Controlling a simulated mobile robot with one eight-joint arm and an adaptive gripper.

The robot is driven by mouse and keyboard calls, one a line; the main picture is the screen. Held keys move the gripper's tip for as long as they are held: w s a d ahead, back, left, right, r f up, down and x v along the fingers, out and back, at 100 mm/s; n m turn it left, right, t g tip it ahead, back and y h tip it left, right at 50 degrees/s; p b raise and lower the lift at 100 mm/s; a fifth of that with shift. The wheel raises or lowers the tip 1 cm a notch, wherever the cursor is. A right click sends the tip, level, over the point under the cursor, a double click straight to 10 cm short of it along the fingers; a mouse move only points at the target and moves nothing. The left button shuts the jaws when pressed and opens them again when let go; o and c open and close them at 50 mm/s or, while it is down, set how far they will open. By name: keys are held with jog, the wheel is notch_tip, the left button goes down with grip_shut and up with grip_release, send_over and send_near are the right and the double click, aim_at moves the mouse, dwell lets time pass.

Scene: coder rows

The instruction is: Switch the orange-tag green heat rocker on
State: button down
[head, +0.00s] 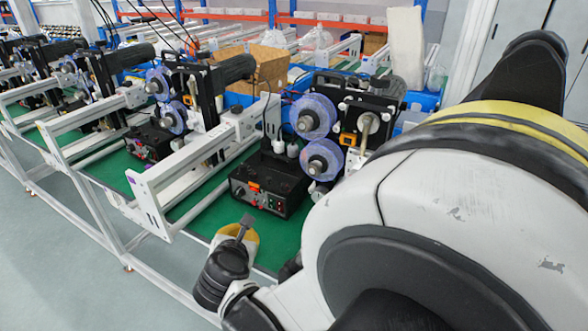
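A black control box (268,182) stands on the green bench in the middle of the head view. Its front panel bears an orange tag (254,186), a knob at the left and small red and green controls (280,207) at the right. The green heat rocker's position is too small to tell. My gripper (246,222) is in front of and a little left of the panel, with a gap seen between them in the picture. Its dark fingertips point up toward the box. Whether they are open or shut is unclear. I see nothing held.
Purple-blue discs (314,117) and black machinery stand behind the box. A white frame (150,205) stands left of it. A second black box (150,140) sits further left. The green bench (205,215) has bare room left of the gripper. My arm covers the right side.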

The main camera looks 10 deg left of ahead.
aim_at(272, 203)
dwell(0.3)
jog(key=shift+w+d+f, duration=0.2)
jog(key=shift+w+d, duration=0.35)
jog(key=shift+w, duration=0.8)
jog(key=shift+w+d+f, duration=0.25)
jog(key=shift+w+d, duration=0.35)
jog(key=shift+w, duration=0.7)
jog(key=shift+w+d+f, duration=0.2)
jog(key=shift+w+d, duration=0.35)
jog(key=shift+w, duration=0.8)
jog(key=shift+w+d+f, duration=0.1)
jog(key=shift+w, duration=0.25)
jog(key=shift+w+d, duration=0.15)
jog(key=shift+w, duration=0.15)
jog(key=shift+s+a, duration=0.3)
jog(key=shift+s, duration=0.4)
